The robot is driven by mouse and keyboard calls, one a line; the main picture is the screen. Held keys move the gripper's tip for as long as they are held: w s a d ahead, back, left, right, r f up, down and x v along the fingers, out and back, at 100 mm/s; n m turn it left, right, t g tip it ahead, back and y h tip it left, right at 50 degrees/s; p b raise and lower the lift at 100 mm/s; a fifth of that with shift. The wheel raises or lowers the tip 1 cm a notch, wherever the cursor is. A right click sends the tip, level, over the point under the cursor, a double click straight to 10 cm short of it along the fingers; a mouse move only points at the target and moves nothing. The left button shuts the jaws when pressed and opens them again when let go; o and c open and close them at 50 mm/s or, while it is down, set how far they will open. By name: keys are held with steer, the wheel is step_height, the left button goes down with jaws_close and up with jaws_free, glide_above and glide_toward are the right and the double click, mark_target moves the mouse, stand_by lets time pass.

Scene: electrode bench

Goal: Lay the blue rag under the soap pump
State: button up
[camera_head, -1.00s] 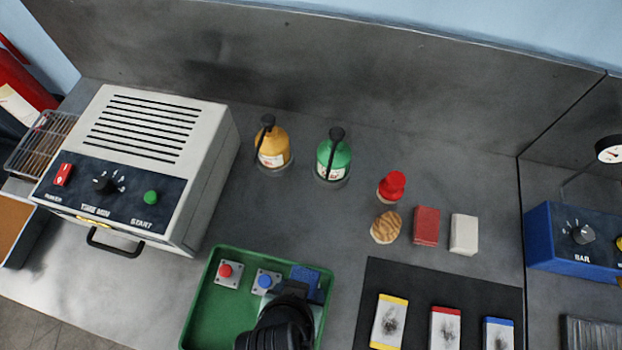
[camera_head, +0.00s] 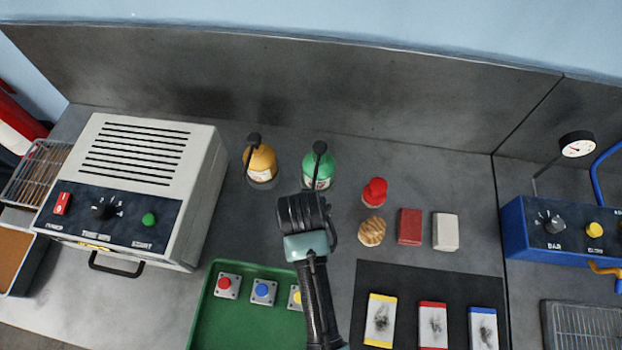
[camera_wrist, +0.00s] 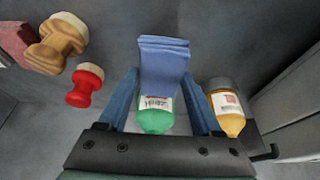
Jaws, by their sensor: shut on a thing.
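My gripper (camera_wrist: 161,80) is shut on the folded blue rag (camera_wrist: 164,58), which sits between its two blue fingers in the wrist view. In the head view my wrist hides the rag and the fingertips. A green pump bottle (camera_head: 318,174) stands on the bench just beyond my gripper; in the wrist view the green bottle (camera_wrist: 155,118) is partly covered by the rag. A yellow pump bottle (camera_head: 262,164) stands to its left, and it also shows in the wrist view (camera_wrist: 228,112). I cannot tell whether the rag touches the green bottle.
A green tray (camera_head: 208,300) with several push-button blocks lies in front. A red-topped stamp (camera_head: 375,191), a wooden-topped one (camera_head: 372,232), a red block (camera_head: 410,226) and a white block (camera_head: 445,231) stand right. A grey oven (camera_head: 150,185) bounds the left.

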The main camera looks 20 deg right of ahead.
steer(key=shift+f, duration=2.4)
steer(key=shift+f, duration=0.2)
steer(key=o, duration=1.3)
steer(key=shift+o, duration=0.2)
steer(key=shift+r, duration=0.15)
